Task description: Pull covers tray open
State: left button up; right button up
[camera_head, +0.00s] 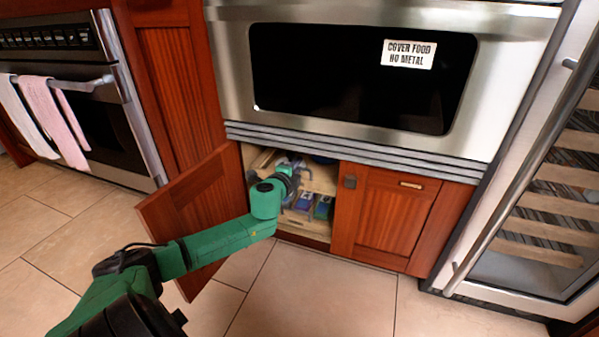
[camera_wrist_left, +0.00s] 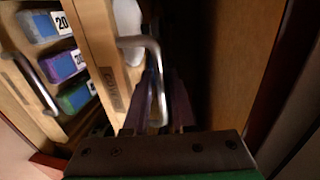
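The upper tray is a pale wooden tray in the open cabinet below the microwave, and its front (camera_wrist_left: 100,55) shows large in the left wrist view. A bent metal handle (camera_wrist_left: 154,62) stands out from the front. My left gripper (camera_wrist_left: 163,92) is at this handle, its two dark fingers apart, with the handle's bar between them. In the head view my left gripper (camera_head: 286,168) reaches into the cabinet at the upper tray (camera_head: 318,178), and its fingers are mostly hidden. My right gripper is not in view.
A lower tray (camera_head: 303,226) holds several coloured boxes and has its own metal handle (camera_wrist_left: 36,86). The left cabinet door (camera_head: 185,205) stands open beside my arm; the right door (camera_head: 385,215) is shut. The microwave (camera_head: 225,60) is above. The tiled floor in front is clear.

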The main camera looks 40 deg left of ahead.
pick_arm(q)
jog(key=shift+x, duration=0.9)
grip_shut()
dwell(0.8)
